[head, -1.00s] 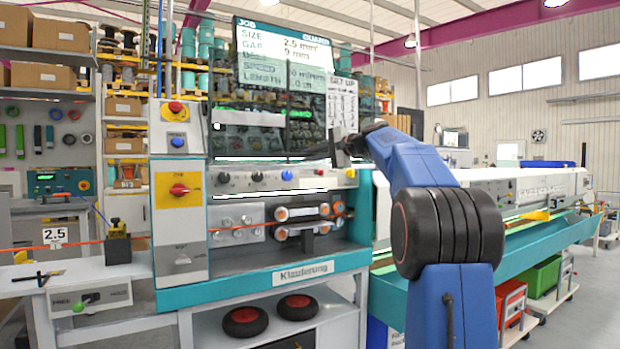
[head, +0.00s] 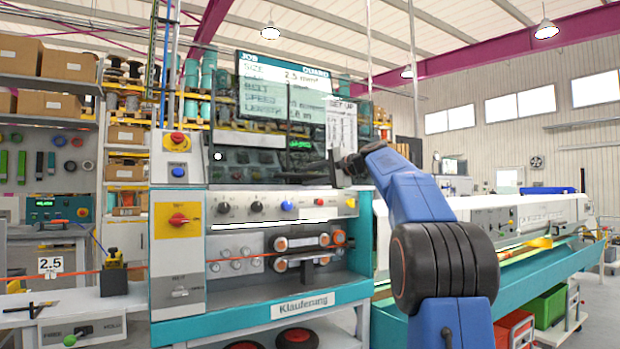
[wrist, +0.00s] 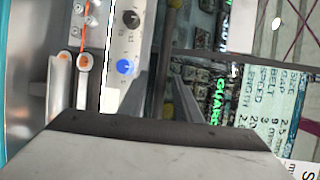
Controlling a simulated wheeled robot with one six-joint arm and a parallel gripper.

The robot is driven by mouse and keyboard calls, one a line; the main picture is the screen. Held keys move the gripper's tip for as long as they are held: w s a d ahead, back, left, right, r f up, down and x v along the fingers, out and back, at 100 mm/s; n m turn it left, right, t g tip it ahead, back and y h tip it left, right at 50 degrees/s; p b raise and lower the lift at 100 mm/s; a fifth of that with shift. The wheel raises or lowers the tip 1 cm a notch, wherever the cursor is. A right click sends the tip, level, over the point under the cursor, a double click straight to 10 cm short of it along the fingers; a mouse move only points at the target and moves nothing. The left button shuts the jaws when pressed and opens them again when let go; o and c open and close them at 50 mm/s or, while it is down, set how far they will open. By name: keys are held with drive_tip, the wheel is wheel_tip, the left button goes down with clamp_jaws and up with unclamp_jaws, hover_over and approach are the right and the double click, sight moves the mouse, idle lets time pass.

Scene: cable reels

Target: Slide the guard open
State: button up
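The guard (head: 262,140) is a clear, dark-framed panel on the front of the machine. In the head view it stands above the knob panel and overlaps the lower part of the screen. My gripper (head: 332,168) is at the guard's lower right edge. In the wrist view a dark bar of the guard (wrist: 172,40) runs between the two fingers of my gripper (wrist: 164,82). The fingers look closed about this bar, though the contact itself is partly hidden.
The knob panel (head: 270,206) and cable rollers (head: 300,250) lie below the guard. The job screen (head: 290,82) is behind and above it, with a paper sheet (head: 341,125) to its right. A long teal-edged machine (head: 500,275) stands at the right.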

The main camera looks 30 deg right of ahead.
drive_tip(key=shift+s, duration=0.1)
drive_tip(key=v, duration=1.7)
drive_tip(key=shift+r, duration=0.15)
drive_tip(key=s+a+f+n+g+h, duration=0.15)
drive_tip(key=s+a+f, duration=0.25)
drive_tip(key=a+f, duration=0.4)
drive_tip(key=s+a+f+n+g, duration=0.2)
drive_tip(key=s+a+f+g, duration=0.15)
drive_tip(key=a+f, duration=0.45)
drive_tip(key=s+a+f+n+g+h, duration=0.1)
drive_tip(key=s+a+f, duration=0.3)
drive_tip(key=a+f, duration=0.4)
drive_tip(key=s+a+f+n+g+h, duration=0.2)
drive_tip(key=s+f+n, duration=0.2)
drive_tip(key=s+f, duration=0.8)
drive_tip(key=s+a+f+n+g+h, duration=0.1)
drive_tip(key=s+f+n, duration=0.4)
drive_tip(key=s+f, duration=0.8)
wheel_tip(320, 180, down, 8)
drive_tip(key=shift+s+a+r+g+h, duration=0.1)
drive_tip(key=shift+s+a+g+h, duration=0.3)
drive_tip(key=shift+a+h, duration=0.4)
